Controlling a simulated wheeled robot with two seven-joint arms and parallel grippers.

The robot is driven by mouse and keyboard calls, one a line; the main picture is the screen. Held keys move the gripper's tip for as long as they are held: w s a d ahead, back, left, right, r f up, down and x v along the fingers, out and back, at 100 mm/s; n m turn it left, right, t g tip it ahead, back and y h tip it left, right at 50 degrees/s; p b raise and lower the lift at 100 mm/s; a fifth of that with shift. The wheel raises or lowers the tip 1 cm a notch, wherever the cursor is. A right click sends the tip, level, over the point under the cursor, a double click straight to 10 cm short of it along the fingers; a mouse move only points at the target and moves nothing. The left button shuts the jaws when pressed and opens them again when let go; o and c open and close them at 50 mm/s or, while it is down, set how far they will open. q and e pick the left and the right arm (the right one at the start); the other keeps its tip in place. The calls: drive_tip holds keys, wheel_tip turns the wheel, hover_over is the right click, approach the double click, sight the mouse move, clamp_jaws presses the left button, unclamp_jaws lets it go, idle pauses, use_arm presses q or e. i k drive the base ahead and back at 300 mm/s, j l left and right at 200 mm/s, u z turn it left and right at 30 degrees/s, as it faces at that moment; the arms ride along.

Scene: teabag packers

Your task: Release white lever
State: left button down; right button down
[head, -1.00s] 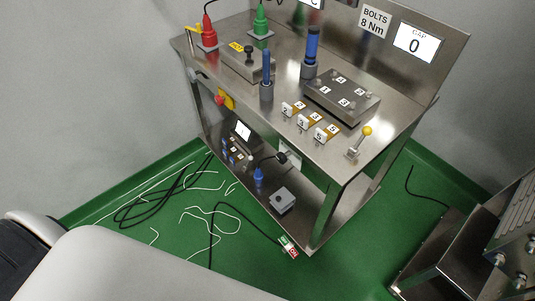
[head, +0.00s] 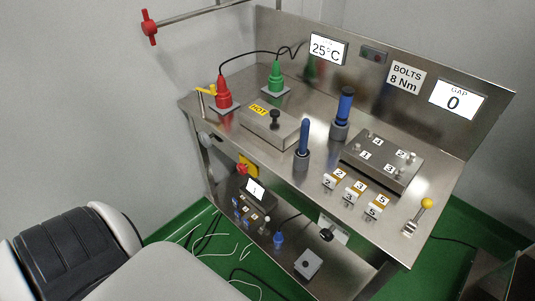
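I cannot make out a clearly white lever on the steel workbench (head: 240,157). A metal lever with a yellow ball (head: 426,203) stands tilted at the bench top's right front corner. A yellow handle (head: 206,90) is at the left end, beside a red connector (head: 223,93). A pale round knob (head: 207,138) sits on the left front side. A black knob (head: 326,235) is in front of a whitish plate (head: 338,229) under the front edge. Neither gripper is in view; only a black and white arm part shows at the lower left.
The bench holds a green connector (head: 276,77), a block marked HOT (head: 270,127), blue-handled tools (head: 304,138) and a numbered bolt plate (head: 382,160). A red valve handle (head: 149,27) on a pipe projects left. Cables lie on the green floor (head: 192,222).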

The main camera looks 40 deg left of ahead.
sight(266, 218)
drive_tip(key=j, duration=0.95)
drive_tip(key=j+z, duration=0.1)
drive_tip(key=j, duration=0.85)
drive_tip(key=k, duration=0.05)
